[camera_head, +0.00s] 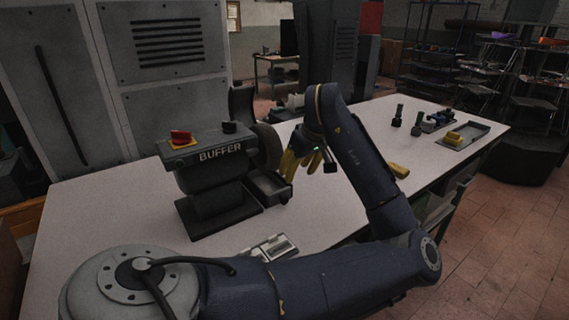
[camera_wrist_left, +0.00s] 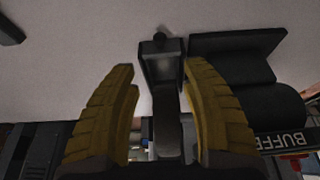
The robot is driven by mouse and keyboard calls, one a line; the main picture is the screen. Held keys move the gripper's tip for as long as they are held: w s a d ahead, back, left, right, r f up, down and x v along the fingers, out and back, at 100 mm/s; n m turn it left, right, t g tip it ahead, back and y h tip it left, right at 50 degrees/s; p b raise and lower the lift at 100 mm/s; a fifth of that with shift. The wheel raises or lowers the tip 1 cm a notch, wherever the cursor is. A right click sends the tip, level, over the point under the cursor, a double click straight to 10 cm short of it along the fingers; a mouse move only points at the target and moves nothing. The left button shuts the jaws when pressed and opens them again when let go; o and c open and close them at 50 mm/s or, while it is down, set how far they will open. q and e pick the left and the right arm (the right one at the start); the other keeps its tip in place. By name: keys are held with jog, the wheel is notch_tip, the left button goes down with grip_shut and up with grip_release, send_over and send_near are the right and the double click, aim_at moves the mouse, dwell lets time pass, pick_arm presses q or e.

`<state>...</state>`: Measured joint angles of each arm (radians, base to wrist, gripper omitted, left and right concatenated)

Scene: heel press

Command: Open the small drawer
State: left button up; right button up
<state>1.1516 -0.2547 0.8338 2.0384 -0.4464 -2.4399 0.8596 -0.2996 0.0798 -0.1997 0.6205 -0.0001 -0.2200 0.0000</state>
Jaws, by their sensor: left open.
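The dark buffer machine (camera_head: 215,175) stands on the white table. A small dark drawer (camera_head: 268,187) with a hollow top sticks out from its right side, low above the table. In the left wrist view, a dark box-like part with a small knob (camera_wrist_left: 161,42), seemingly the drawer, shows between the fingers. My left gripper (camera_head: 300,170) is open, its yellow fingers just right of the drawer. It also shows in the left wrist view (camera_wrist_left: 160,75), one finger on each side of that part. I cannot tell whether either finger touches it. My right gripper is not in view.
A red button on a yellow base (camera_head: 180,138) tops the buffer. A small grey metal piece (camera_head: 272,248) lies on the near table. A yellow item (camera_head: 398,170), green-topped parts (camera_head: 417,127) and a grey tray (camera_head: 478,135) lie right. The table's right middle is clear.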

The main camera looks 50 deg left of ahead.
aim_at(285, 199)
pick_arm(q)
jog(key=x, duration=1.6)
jog(key=shift+w+a+f, duration=0.1)
grip_shut()
